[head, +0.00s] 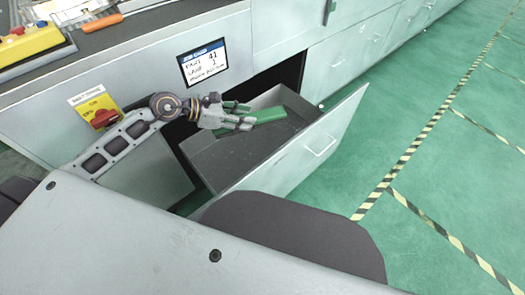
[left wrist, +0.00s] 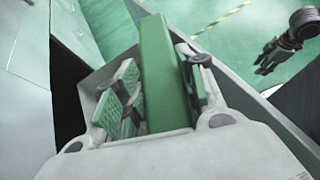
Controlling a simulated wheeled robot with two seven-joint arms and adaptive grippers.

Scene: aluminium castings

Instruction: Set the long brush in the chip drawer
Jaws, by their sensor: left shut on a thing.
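The long brush shows as a long green bar (head: 268,115) in the head view, and it also fills the middle of the left wrist view (left wrist: 163,70). My left gripper (head: 244,116) is shut on it, with a green-padded finger on each side in the left wrist view. The chip drawer (head: 298,160) is pulled open, a grey box with a pale front and a handle. The gripper and brush are over the drawer's inside; whether the brush touches the bottom I cannot tell. My right gripper (left wrist: 268,57) shows small at the upper right of the left wrist view, apart from the drawer.
A pale cabinet (head: 235,80) with a label screen (head: 203,62) and a red rotary switch (head: 104,117) stands behind my left arm. The worktop above holds an orange-handled tool (head: 102,22) and a yellow box (head: 30,42). The green floor (head: 430,180) to the right is clear, with striped tape.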

